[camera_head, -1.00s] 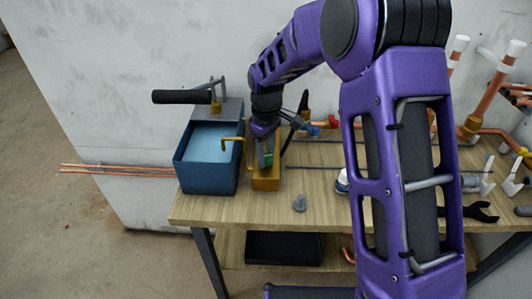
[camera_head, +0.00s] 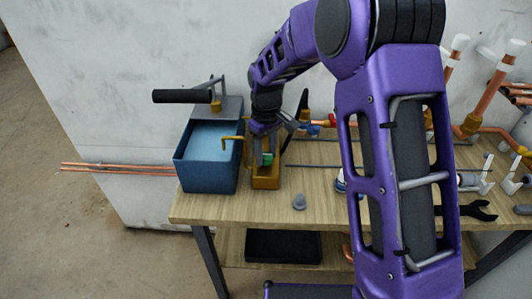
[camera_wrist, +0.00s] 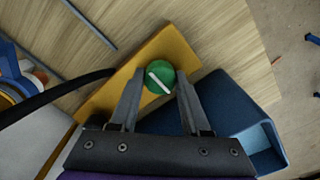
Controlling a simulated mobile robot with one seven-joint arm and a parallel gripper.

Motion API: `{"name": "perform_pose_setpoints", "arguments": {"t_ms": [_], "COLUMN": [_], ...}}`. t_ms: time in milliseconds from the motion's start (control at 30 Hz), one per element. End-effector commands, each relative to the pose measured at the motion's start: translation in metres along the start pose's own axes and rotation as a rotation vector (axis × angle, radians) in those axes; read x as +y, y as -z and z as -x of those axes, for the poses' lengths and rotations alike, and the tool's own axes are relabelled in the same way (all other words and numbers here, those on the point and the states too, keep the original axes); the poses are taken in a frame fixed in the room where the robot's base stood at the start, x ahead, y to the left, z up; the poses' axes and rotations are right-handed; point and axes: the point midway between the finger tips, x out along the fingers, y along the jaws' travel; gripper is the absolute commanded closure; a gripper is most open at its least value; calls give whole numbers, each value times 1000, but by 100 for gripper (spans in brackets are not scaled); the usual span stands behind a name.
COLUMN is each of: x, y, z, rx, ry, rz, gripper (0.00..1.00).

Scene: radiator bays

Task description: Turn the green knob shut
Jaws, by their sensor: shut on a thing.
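The green knob (camera_wrist: 159,80) is round with a white bar across its top, and in the wrist view the bar lies diagonally. It sits on a yellow-brown block (camera_wrist: 110,95), which stands on the bench beside the blue tank. My gripper (camera_wrist: 158,88) points down over the block with its fingers on either side of the knob, shut on it. In the head view a small part of the knob (camera_head: 267,158) shows beside my gripper (camera_head: 263,157), and the rest of it is hidden by the fingers.
The blue tank (camera_head: 210,180) stands directly left of the block, with a brass spout reaching over it. A small grey piece (camera_head: 299,202) lies on the wooden bench (camera_head: 320,180) to the right. Copper pipes stand at the far right.

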Motion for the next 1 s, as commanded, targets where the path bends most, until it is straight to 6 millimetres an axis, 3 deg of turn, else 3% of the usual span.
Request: {"name": "perform_pose_setpoints", "arguments": {"t_ms": [33,200,567,767,1000], "x": [1,0,0,0,1], "y": [0,0,0,1,1], "z": [0,0,5,39,99], "rx": [0,0,1,4,4], "ry": [0,0,-1,-2,-2], "rz": [-2,-1,0,0,0], "gripper": [52,24,24,24,24]}}
